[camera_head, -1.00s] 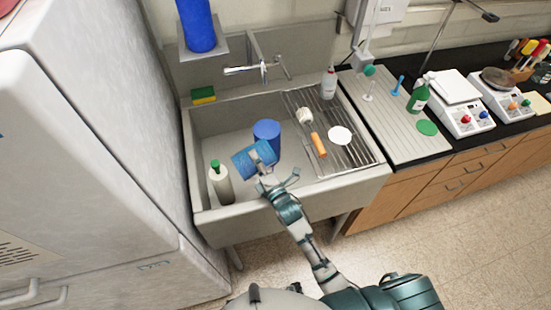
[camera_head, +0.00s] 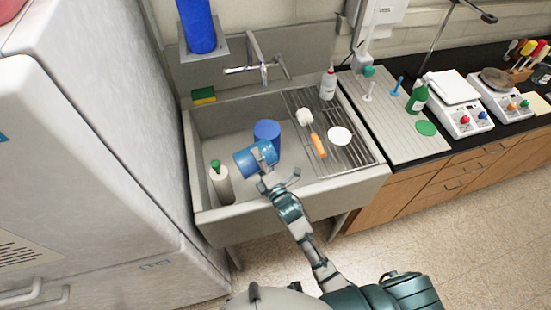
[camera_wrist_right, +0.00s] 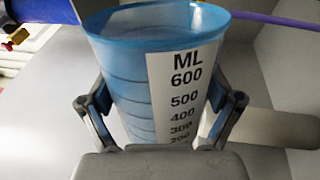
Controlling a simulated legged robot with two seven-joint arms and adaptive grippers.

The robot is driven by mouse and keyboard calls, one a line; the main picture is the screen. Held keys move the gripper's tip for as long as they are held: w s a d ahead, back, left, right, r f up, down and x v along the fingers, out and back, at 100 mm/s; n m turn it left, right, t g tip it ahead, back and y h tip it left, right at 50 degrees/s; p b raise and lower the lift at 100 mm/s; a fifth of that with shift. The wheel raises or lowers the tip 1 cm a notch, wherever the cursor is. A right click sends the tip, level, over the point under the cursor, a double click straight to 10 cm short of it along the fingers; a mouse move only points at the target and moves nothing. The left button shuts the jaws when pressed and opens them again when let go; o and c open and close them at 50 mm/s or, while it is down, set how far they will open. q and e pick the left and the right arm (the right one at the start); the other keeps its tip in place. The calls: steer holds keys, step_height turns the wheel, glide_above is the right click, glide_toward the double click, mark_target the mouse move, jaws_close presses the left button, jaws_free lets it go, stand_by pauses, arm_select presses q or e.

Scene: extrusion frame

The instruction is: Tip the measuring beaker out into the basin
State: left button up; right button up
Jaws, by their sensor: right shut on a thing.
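The measuring beaker (camera_head: 252,158) is translucent blue with a white ML scale. In the wrist view the beaker (camera_wrist_right: 125,85) sits between both fingers, its mouth at the top of the picture. My right gripper (camera_head: 266,177) is shut on it and holds it over the grey basin (camera_head: 235,222), near the front rim. In the head view the beaker lies strongly tilted, its mouth toward the left. No liquid is clearly visible in it. My left gripper is out of view.
A darker blue cylinder (camera_head: 267,131) stands in the basin just behind the beaker. A white bottle with a green cap (camera_head: 221,184) stands left. A wire rack (camera_head: 352,150) with an orange-handled brush (camera_head: 318,145) covers the right side. The faucet (camera_head: 247,70) is behind.

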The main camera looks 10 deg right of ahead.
steer(key=shift+d+r+m+p, duration=0.2)
steer(key=shift+r+m+p, duration=0.15)
steer(key=shift+m+p, duration=0.3)
